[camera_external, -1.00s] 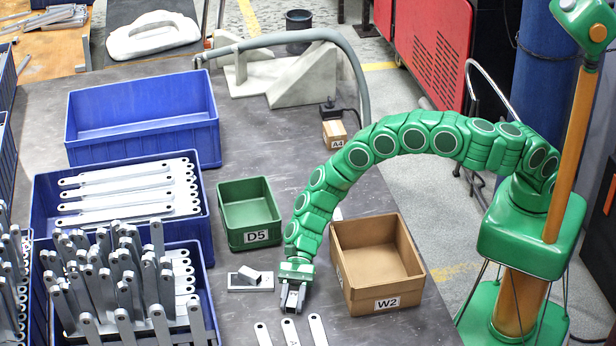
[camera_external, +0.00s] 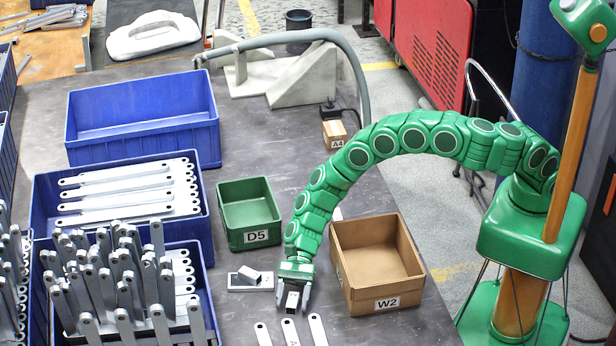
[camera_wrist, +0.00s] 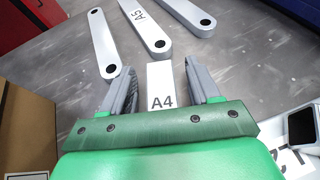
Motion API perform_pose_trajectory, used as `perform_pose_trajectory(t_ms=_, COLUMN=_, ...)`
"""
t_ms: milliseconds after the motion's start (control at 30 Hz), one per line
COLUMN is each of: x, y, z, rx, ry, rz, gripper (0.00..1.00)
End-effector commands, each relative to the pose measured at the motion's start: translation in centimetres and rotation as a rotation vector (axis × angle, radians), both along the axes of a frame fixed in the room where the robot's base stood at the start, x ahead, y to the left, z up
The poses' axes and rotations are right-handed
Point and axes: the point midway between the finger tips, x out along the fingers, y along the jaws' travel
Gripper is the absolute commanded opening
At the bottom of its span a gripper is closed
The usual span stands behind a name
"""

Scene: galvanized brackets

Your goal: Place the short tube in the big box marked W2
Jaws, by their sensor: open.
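The big brown box marked W2 (camera_external: 385,304) is open, looks empty and stands just right of my gripper. Its side (camera_wrist: 25,125) shows at the left of the wrist view.
A short grey block (camera_external: 249,274) with a dark face lies on a flat plate (camera_external: 240,288) left of my gripper. Several flat bars (camera_external: 318,330) lie in front.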

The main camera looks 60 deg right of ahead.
Motion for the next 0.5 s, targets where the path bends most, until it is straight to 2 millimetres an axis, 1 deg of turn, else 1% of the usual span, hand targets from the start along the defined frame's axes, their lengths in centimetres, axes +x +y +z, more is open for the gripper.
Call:
perform_pose_trajectory(t_ms=167, x=1.0, y=-1.8, z=0.8, rx=0.001, ry=0.001, rz=-0.004, gripper=0.61)
perform_pose_trajectory(t_ms=500, x=2.7, y=-6.1, z=2.8, rx=0.001, ry=0.002, rz=-0.005, gripper=0.61)
